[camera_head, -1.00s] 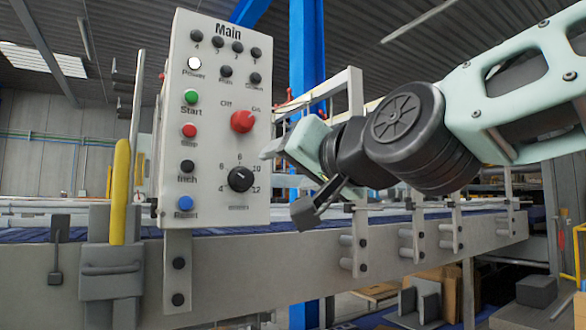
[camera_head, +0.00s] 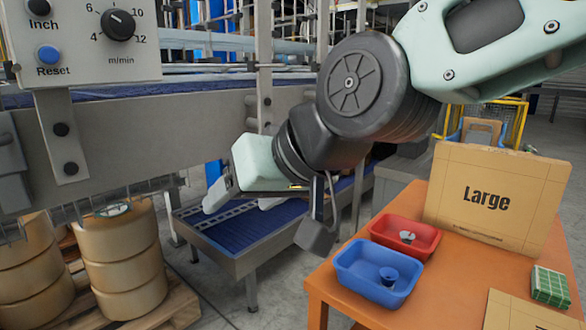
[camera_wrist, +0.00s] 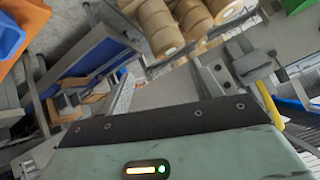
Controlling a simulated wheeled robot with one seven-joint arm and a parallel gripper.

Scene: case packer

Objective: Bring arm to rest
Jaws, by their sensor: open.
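My arm reaches in from the upper right in the head view. It is bent at a dark round joint, and my gripper (camera_head: 240,199) hangs at its end, pointing down and left. Its pale fingers stand apart with nothing seen between them. The gripper is in front of the conveyor frame (camera_head: 190,140) and below and right of the control panel (camera_head: 88,75), clear of the panel. In the wrist view, the pale gripper housing (camera_wrist: 180,155) fills the bottom, with a lit yellow and green indicator.
An orange table (camera_head: 400,300) at the lower right holds a blue tray (camera_head: 350,285), a red tray (camera_head: 425,248) and a "Large" carton (camera_head: 490,195). A blue-bedded conveyor (camera_head: 240,235) lies below the gripper. Rolls (camera_head: 122,260) stand on a pallet at the lower left.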

